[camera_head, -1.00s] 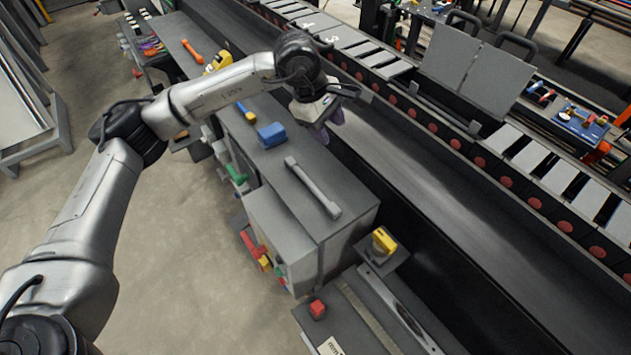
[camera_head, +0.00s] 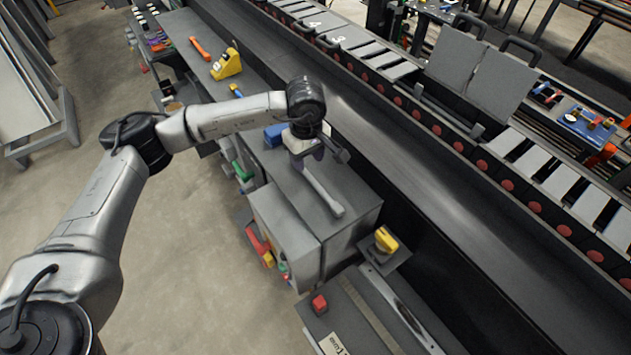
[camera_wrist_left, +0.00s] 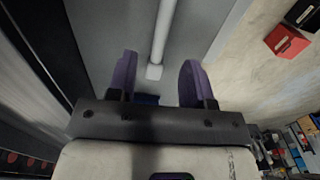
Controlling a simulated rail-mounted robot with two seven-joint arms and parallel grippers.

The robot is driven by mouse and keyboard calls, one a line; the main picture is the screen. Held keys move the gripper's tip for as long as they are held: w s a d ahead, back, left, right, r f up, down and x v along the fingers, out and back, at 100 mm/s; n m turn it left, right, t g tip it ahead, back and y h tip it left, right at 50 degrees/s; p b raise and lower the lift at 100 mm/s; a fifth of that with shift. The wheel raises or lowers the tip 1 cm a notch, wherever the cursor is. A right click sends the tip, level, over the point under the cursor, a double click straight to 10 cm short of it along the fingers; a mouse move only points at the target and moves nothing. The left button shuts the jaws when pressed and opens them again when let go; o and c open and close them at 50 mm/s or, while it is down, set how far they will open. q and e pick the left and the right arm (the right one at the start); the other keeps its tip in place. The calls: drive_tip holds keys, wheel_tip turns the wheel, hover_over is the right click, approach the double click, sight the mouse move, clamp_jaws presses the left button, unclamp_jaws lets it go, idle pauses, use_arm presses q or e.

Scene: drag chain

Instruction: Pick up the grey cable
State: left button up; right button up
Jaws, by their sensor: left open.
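The grey cable (camera_head: 326,194) is a light grey, straight, bar-like piece lying on top of the grey cabinet (camera_head: 352,180). Its near end shows in the head view; its far end is hidden behind my left gripper (camera_head: 307,160). My left gripper is over the cabinet top at that far end, fingers pointing down. In the left wrist view the purple fingers of the gripper (camera_wrist_left: 157,78) are apart with nothing held between them. The cable (camera_wrist_left: 162,35) runs away from the gap between the fingers there. My right gripper is in no view.
A blue block (camera_head: 274,135) lies on the cabinet close to my left gripper. A yellow tape dispenser (camera_head: 227,65) and an orange tool (camera_head: 200,48) lie farther back. A yellow object (camera_head: 385,240) and a red block (camera_head: 319,304) are nearer. A dark conveyor channel (camera_head: 420,195) runs along the right.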

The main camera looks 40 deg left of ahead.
sight(308, 174)
use_arm(q)
drive_tip(key=shift+s+d+f+p, duration=0.1)
drive_tip(key=shift+f+p, duration=0.5)
drive_tip(key=shift+f, duration=0.6)
drive_tip(key=shift+d+f+p, duration=0.1)
drive_tip(key=shift+f+p, duration=0.5)
drive_tip(key=shift+f, duration=1.05)
drive_tip(key=shift+c, duration=0.2)
drive_tip(key=c, duration=0.3)
clamp_jaws()
